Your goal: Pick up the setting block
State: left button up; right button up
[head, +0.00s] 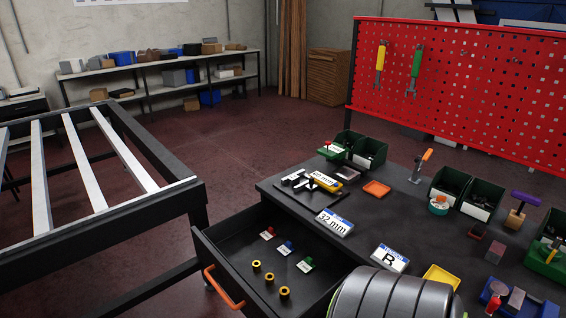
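I cannot tell for sure which thing is the setting block. A white and blue plate marked "32 mm" (335,222) lies near the bench's left front edge, and a similar plate marked "B" (390,259) lies nearer. A yellow piece with a "mm" label (325,181) lies by a dark plate with metal pieces. Neither gripper is in view.
An open drawer (225,262) with an orange handle holds several yellow rings and small tagged parts. Green bins (480,199), an orange tray (376,188) and a yellow tray (441,277) stand on the bench. A red pegboard (460,85) rises behind. A slatted table (150,140) stands left.

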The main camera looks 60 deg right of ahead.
aim_at(292, 180)
jog(key=i+z, duration=0.65)
jog(key=z, duration=0.2)
jog(key=i+j+z, duration=0.25)
jog(key=z, duration=0.15)
jog(key=i+j+z, duration=0.55)
jog(key=z, duration=0.35)
jog(key=i+j+z, duration=0.2)
jog(key=z, duration=0.3)
jog(key=i+j+z, duration=0.15)
jog(key=z, duration=0.3)
jog(key=i+j+z, duration=0.1)
jog(key=j+z, duration=0.35)
jog(key=l, duration=0.1)
